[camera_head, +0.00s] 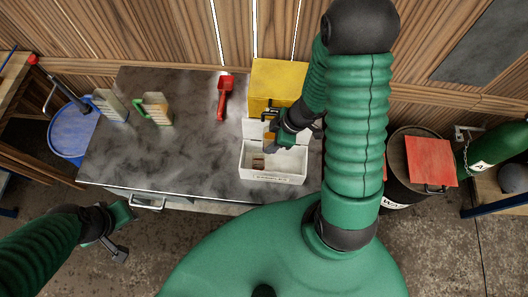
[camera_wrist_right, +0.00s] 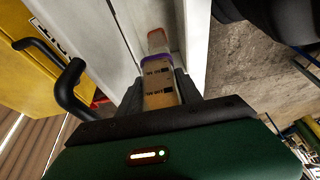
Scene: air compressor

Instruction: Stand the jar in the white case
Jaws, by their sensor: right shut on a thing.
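The white case (camera_head: 272,178) stands open at the table's front right, with its lid raised at the back. My right gripper (camera_head: 272,148) reaches down over the case. In the right wrist view it is shut on a tan jar (camera_wrist_right: 160,93) with dark print and a purple band. A tan item (camera_head: 258,162) shows inside the case's left part; I cannot tell if it is the held jar. A white item with an orange-red end (camera_wrist_right: 157,42) shows beyond the jar in the wrist view. My left gripper (camera_head: 118,230) hangs off the table's front left; its jaw state is unclear.
A yellow case (camera_head: 278,80) stands right behind the white one. A red tool (camera_head: 224,97) and two tan containers, one with a green part (camera_head: 155,108), sit further left on the grey table (camera_head: 190,165). The table's middle is clear. A blue drum (camera_head: 70,135) stands at left.

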